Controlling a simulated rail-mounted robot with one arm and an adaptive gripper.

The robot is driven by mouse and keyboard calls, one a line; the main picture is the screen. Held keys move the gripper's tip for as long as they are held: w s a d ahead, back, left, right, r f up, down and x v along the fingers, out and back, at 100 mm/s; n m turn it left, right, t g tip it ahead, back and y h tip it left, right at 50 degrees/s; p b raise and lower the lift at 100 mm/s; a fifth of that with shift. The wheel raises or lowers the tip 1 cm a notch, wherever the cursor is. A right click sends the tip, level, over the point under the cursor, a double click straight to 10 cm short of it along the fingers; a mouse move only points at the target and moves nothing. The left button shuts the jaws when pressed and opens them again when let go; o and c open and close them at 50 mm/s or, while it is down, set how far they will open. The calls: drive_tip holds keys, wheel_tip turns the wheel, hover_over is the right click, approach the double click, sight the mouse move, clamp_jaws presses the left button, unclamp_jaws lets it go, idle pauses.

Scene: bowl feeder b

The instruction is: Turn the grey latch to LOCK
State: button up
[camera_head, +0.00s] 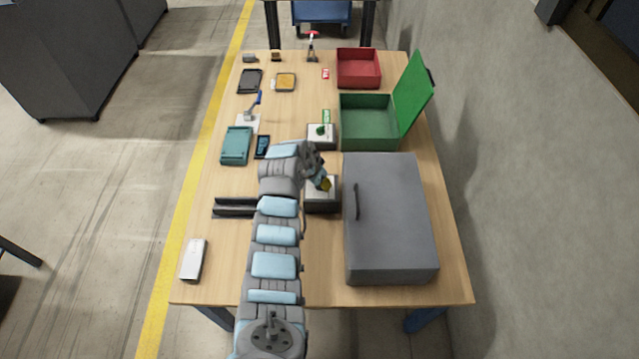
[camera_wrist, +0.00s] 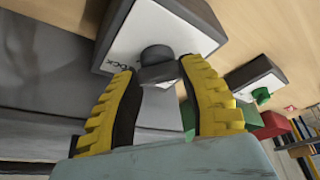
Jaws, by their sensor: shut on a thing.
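The grey latch (camera_wrist: 158,54) is a round dark knob on the white face of a grey box (camera_wrist: 190,35) in the wrist view. My gripper (camera_wrist: 158,74) has its yellow-padded fingers on either side of the latch and is shut on it. Lettering that seems to include "LOCK" is printed beside the latch, partly hidden by a finger. In the head view my gripper (camera_head: 325,184) is over the latch box (camera_head: 322,207), and the latch itself is hidden there. I cannot tell which way the latch points.
A large grey case (camera_head: 395,225) stands close to the right of the latch box. A similar box with a green knob (camera_head: 321,130) is behind it, and an open green box (camera_head: 368,140) is further back. A black tray (camera_head: 232,206) lies left of my arm.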

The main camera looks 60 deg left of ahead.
drive_tip(key=shift+m+h, duration=0.3)
drive_tip(key=shift+m, duration=0.2)
drive_tip(key=o, duration=1.2)
drive_tip(key=shift+v, duration=5.95)
